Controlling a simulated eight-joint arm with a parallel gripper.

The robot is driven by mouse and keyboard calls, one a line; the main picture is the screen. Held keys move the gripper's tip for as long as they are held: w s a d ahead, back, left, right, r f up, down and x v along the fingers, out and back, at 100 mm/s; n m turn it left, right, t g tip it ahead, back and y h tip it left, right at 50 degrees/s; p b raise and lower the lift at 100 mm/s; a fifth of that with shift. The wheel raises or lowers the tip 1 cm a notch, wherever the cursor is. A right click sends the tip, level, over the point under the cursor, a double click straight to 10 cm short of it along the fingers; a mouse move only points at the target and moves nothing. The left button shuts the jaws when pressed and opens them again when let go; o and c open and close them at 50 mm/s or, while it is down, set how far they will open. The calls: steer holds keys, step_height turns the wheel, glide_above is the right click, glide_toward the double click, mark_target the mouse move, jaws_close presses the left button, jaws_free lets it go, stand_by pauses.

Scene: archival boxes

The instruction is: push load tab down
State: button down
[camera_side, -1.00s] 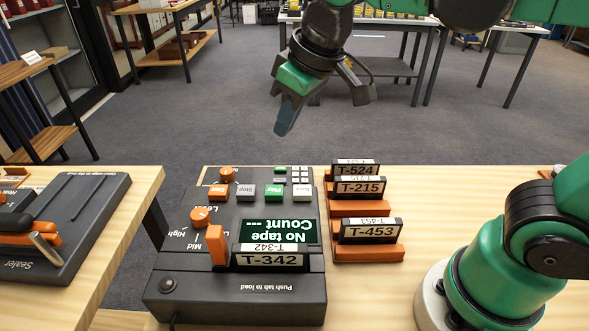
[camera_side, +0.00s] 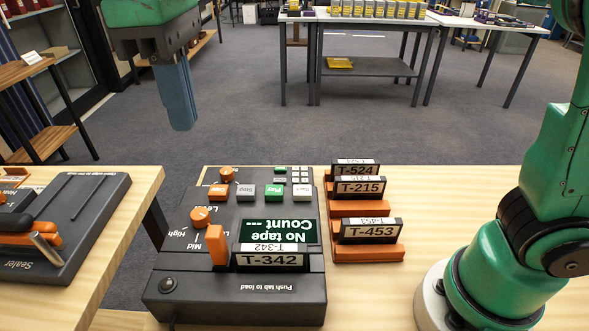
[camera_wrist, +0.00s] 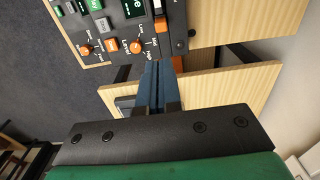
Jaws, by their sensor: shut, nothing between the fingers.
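A dark tape player (camera_side: 240,300) lies on the light wood table. Its orange load tab (camera_side: 216,246) stands upright left of a tape marked T-342 (camera_side: 275,260), which sits in the player. The player's screen (camera_side: 280,232) reads "No tape" and "Count", upside down. The orange tab also shows at the top of the wrist view (camera_wrist: 160,23). My gripper (camera_side: 184,126) is shut and empty, its blue fingers pointing down, high above and apart from the player at the upper left of the side view. In the wrist view its fingers (camera_wrist: 158,66) lie together.
A rack (camera_side: 385,252) right of the player holds tapes marked T-524, T-215 and T-453. A sealer (camera_side: 75,235) sits on another table at left. A gap separates the tables. Orange knobs and several buttons are on the player. The air above it is clear.

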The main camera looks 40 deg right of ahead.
mark_target(215, 230)
step_height(215, 230, down, 14)
stand_by(0.6)
steer(key=shift+f, duration=1.8)
steer(key=shift+r, duration=0.15)
step_height(215, 230, up, 14)
